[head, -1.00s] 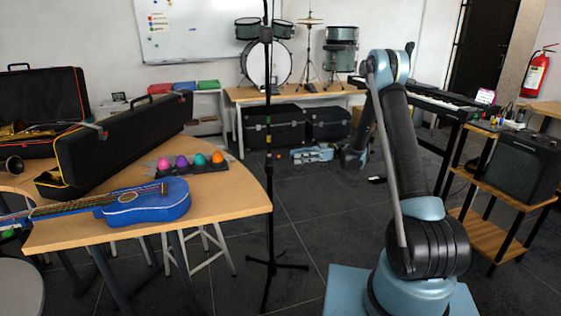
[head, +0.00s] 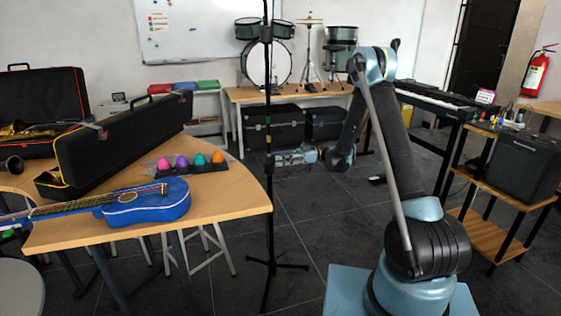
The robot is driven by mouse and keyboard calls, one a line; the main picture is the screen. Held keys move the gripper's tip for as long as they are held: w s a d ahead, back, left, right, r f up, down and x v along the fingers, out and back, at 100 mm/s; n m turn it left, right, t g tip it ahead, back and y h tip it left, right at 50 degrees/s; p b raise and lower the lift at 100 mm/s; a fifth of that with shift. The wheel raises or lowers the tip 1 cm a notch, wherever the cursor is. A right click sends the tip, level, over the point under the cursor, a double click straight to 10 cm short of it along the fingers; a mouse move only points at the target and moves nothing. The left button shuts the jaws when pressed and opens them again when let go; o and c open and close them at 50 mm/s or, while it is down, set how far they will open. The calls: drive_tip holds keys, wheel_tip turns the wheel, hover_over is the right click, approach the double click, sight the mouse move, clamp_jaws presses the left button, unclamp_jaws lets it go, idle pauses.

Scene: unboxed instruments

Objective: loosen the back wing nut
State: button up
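I cannot make out a wing nut for certain in the head view. A tall black stand (head: 268,205) rises upright from a tripod base on the floor, with a thicker black fitting (head: 266,34) high on its pole. A cymbal stand (head: 309,60) with a cymbal is on the back table; any nut on it is too small to tell. The fingers are too small to read as open or shut.
A wooden table (head: 237,200) at left holds a blue ukulele (head: 144,202), coloured shakers (head: 182,161) and black cases (head: 115,145). A keyboard (head: 437,96) and a shelf with an amplifier (head: 525,165) stand at right. Floor between is clear.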

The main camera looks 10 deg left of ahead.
clamp_jaws()
drive_tip(key=shift+m, duration=0.6)
drive_tip(key=shift+o, duration=2.2)
unclamp_jaws()
drive_tip(key=shift+w+d, duration=0.1)
drive_tip(key=v, duration=1.2)
